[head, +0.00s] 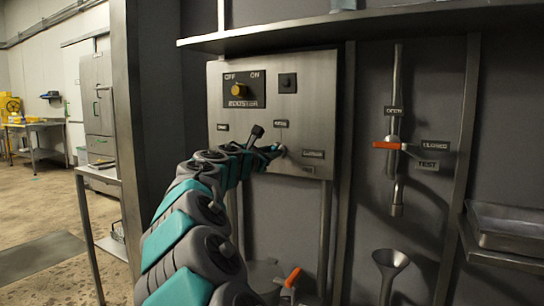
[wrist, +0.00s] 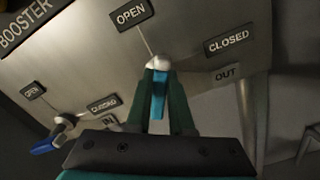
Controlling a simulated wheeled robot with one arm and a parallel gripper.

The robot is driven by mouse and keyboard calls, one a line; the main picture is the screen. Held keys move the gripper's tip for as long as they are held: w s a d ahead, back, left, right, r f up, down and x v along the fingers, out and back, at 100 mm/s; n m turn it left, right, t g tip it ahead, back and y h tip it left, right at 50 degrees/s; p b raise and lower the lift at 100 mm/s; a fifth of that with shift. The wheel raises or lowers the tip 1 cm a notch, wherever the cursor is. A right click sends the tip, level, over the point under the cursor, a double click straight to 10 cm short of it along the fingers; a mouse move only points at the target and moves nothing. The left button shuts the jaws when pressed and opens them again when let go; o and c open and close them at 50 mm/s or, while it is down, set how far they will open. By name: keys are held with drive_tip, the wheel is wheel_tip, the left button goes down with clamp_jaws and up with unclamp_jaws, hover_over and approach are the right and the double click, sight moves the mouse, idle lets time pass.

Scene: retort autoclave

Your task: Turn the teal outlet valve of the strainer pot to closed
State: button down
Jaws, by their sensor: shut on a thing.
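The teal outlet valve handle (wrist: 158,98) is between the two fingers of my gripper (wrist: 167,100), which is shut on it. Its pale round hub (wrist: 157,62) shows just beyond the fingertips. In the wrist view the handle runs down from the hub toward me, away from the OPEN label (wrist: 131,14). The CLOSED label (wrist: 228,41) is to the right of the hub, with the OUT label (wrist: 227,72) below it. In the head view my gripper (head: 272,151) is at the steel panel (head: 225,165), and the handle is mostly hidden.
A second valve with a blue handle (wrist: 46,146) is at the lower left of the wrist view. The booster knob (head: 239,90) is above on the panel. An orange-handled TEST valve (head: 388,145) is on the right. A shelf (head: 290,36) overhangs the panel.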

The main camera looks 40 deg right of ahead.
drive_tip(key=m+b, duration=0.2)
drive_tip(key=m, duration=0.1)
drive_tip(key=f+m+b, duration=0.1)
drive_tip(key=m+b, duration=0.1)
drive_tip(key=m, duration=0.1)
drive_tip(key=shift+s+d, duration=0.1)
drive_tip(key=m+b, duration=0.2)
drive_tip(key=m, duration=0.1)
drive_tip(key=shift+m+b, duration=1.35)
drive_tip(key=shift+m, duration=0.05)
drive_tip(key=c, duration=0.8)
unclamp_jaws()
drive_tip(key=shift+r, duration=0.1)
drive_tip(key=shift+s, duration=0.1)
drive_tip(key=v, duration=0.8)
